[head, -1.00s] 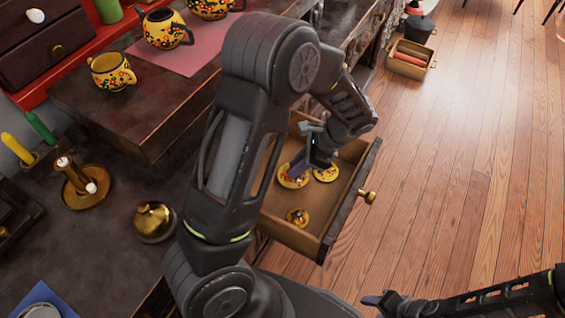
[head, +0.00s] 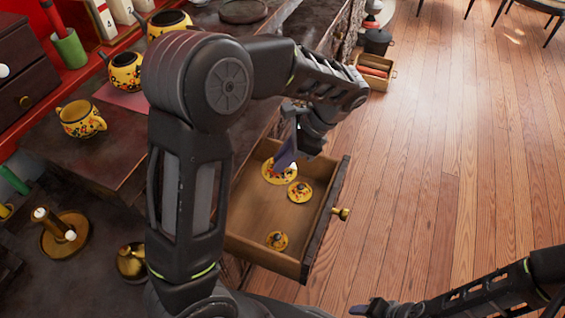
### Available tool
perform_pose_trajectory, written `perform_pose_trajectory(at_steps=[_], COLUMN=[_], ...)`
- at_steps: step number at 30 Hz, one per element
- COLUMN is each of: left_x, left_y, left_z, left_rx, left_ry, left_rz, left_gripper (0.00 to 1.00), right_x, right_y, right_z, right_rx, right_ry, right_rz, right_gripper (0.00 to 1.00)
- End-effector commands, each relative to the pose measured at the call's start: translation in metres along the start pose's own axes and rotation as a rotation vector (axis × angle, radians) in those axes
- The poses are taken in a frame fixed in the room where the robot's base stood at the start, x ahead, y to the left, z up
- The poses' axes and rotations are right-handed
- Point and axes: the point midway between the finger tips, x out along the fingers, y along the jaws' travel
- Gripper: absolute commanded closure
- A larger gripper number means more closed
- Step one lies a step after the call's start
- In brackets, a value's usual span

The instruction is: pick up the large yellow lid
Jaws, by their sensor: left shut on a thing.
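The large yellow lid (head: 279,174), with a painted flower pattern, is over the back part of the open drawer (head: 252,216). My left gripper (head: 288,160) is shut on this lid from above, and its fingers hide the lid's top middle. The lid appears raised a little above the drawer floor. A medium yellow lid (head: 300,193) and a small yellow lid (head: 277,241) with a dark knob lie in the drawer, apart from the gripper. My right gripper (head: 372,307) is low at the bottom edge, away from the drawer; its jaw opening is unclear.
Yellow painted teapots and a yellow cup (head: 81,119) stand on the cabinet at left. A brass candle holder (head: 66,236) and a brass bell-shaped object (head: 131,262) are on the lower dark top. The drawer's knob (head: 341,214) sticks out over clear wooden floor.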

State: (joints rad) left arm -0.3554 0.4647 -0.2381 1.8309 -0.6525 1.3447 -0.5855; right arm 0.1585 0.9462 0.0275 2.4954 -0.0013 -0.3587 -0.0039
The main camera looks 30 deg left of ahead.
Motion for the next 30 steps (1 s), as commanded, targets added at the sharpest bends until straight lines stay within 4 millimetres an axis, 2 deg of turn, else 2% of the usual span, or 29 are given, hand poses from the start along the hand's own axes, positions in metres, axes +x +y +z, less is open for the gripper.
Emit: perform_pose_trajectory(at_steps=[21, 26, 30], left_x=[-0.003, -0.018, -0.044], left_y=[0.000, -0.001, -0.002], left_z=[0.001, 0.003, 0.005], left_rx=[0.000, -0.007, -0.022], left_ry=[0.000, 0.000, -0.001], left_rz=[0.001, 0.006, 0.016], left_gripper=[1.00, 1.00, 1.00], right_x=[-0.002, -0.017, -0.042], right_y=[-0.001, -0.007, -0.016], right_z=[0.000, 0.000, 0.000], right_rx=[0.000, 0.001, 0.001], right_ry=[0.000, 0.000, 0.000], right_rz=[0.000, 0.000, 0.000], right_gripper=[0.51, 0.51, 0.51])
